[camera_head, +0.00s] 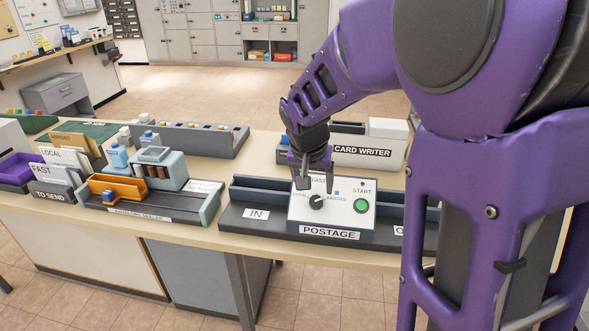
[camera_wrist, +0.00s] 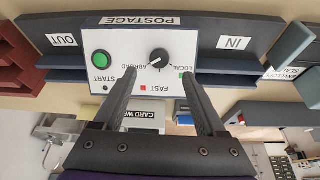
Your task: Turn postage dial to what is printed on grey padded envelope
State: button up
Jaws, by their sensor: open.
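The black postage dial (camera_head: 316,202) sits on the white top of the postage machine (camera_head: 296,222). It also shows in the wrist view (camera_wrist: 158,58), where the picture is upside down. Labels LOCAL, FAST and ABROAD surround it. Its pale pointer mark seems to face the ABROAD side. My gripper (camera_head: 316,188) is open above the machine, with its fingers pointing down over the dial area. In the wrist view the fingertips (camera_wrist: 157,73) frame the dial, one on each side, with nothing between them. I cannot make out a grey padded envelope in either view.
A green START button (camera_head: 361,205) lies right of the dial. The machine stands between dark IN and OUT channels. Behind it is the card writer (camera_head: 370,150). To the left are an envelope sealer (camera_head: 140,205) and a TO SEND rack (camera_head: 50,195).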

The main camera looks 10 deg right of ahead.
aim_at(315, 201)
jog(key=b+x, duration=0.2)
jog(key=x, duration=0.5)
jog(key=shift+f, duration=0.1)
grip_shut()
